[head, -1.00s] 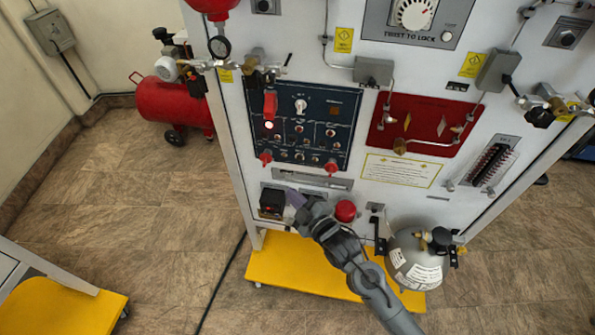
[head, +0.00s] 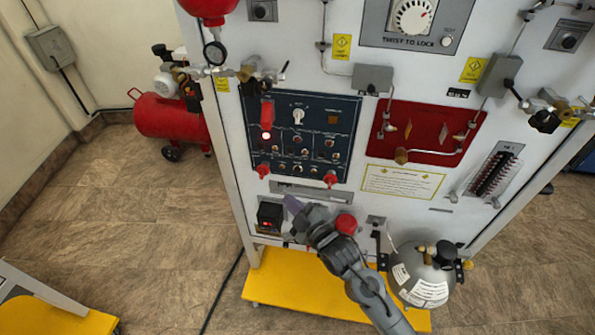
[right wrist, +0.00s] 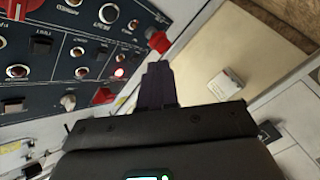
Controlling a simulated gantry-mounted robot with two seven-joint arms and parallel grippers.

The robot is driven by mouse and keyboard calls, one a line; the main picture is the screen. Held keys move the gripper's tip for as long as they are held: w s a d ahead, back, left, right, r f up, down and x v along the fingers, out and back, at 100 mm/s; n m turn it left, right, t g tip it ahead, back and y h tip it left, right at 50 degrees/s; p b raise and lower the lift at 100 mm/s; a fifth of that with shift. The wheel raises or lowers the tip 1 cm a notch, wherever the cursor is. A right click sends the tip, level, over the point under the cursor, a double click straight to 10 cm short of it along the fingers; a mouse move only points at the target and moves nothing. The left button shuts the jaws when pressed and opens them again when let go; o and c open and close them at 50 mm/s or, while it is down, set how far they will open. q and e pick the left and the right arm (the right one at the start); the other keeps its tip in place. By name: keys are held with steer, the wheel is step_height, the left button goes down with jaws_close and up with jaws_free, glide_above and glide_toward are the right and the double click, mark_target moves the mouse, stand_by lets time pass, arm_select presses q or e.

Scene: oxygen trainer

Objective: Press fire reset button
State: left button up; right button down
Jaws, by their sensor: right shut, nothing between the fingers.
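The dark blue control panel (head: 303,135) is on the front of the white trainer cabinet, with several knobs, buttons and red switch covers. A small lamp (head: 266,135) on its left side is lit. My right gripper (head: 291,204) is shut and empty, just below this panel and right of a small black box with a red display (head: 270,215). In the right wrist view the shut fingers (right wrist: 155,82) point toward the panel's edge, with a lit red lamp (right wrist: 119,72) beside them. I cannot read which control is the fire reset button. My left gripper is not in view.
A red round knob (head: 345,223) sits close to my right wrist. A red compressor (head: 165,116) stands left of the cabinet, with open floor in front.

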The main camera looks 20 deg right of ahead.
mark_target(298, 169)
steer(key=w+d+b, duration=0.2)
steer(key=w+d, duration=0.2)
steer(key=w, duration=0.2)
steer(key=shift+w, duration=0.25)
steer(key=shift+d, duration=0.1)
stand_by(0.5)
stand_by(0.7)
stand_by(0.7)
steer(key=shift+w+d, duration=0.25)
steer(key=shift+w, duration=0.15)
stand_by(0.3)
